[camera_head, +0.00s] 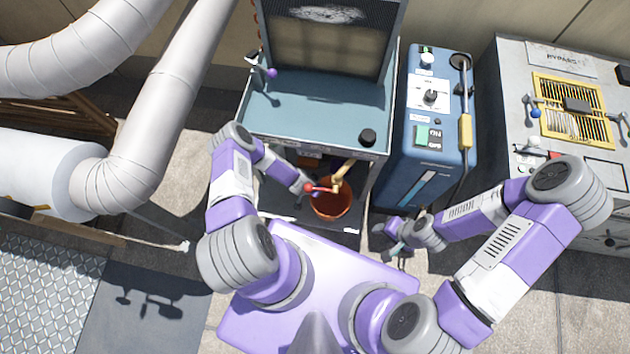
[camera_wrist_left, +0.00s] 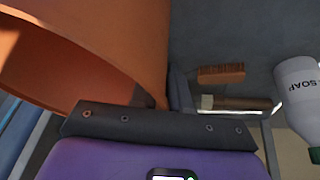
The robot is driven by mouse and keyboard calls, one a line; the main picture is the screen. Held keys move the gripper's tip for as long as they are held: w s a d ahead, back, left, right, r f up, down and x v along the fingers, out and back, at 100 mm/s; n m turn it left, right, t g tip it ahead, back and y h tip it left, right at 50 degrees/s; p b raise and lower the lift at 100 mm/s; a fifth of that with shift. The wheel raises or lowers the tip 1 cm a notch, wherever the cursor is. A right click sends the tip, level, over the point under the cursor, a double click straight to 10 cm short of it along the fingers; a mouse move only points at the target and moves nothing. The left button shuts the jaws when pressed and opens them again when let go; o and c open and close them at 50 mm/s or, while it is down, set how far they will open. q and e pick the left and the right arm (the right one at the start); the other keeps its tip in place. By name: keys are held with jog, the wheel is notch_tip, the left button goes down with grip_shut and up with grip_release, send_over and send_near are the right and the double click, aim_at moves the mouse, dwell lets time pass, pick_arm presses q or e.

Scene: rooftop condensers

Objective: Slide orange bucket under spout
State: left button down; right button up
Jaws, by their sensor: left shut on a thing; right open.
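The orange bucket (camera_head: 333,205) stands upright on the dark lower shelf of the condenser cabinet. The brass spout (camera_head: 341,172) comes down over the bucket's opening, with a red-knobbed handle (camera_head: 310,187) beside it. My left gripper (camera_head: 303,186) reaches to the bucket's left side and is shut on its wall. In the left wrist view the bucket (camera_wrist_left: 100,45) fills the upper left, close against the gripper; the exact contact is partly hidden. My right gripper (camera_head: 393,236) is open and empty, to the right of the bucket and apart from it.
A blue machine (camera_head: 422,150) stands right of the cabinet (camera_head: 300,118), and a grey bypass unit (camera_head: 510,90) further right. Large ducts (camera_head: 150,110) run on the left. The left wrist view shows a soap bottle (camera_wrist_left: 300,95) and a brush (camera_wrist_left: 221,74).

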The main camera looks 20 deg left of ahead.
pick_arm(q)
jog(key=shift+s+d, duration=0.1)
jog(key=shift+d, duration=0.2)
jog(key=c, duration=1)
grip_release()
jog(key=shift+d, duration=0.15)
jog(key=shift+c, duration=0.2)
jog(key=p+v, duration=0.5)
jog(key=v, duration=0.1)
jog(key=shift+r, duration=0.3)
jog(key=shift+s+a+r+p, duration=0.3)
jog(key=shift+a+r+p, duration=0.1)
jog(key=shift+a+r, duration=0.2)
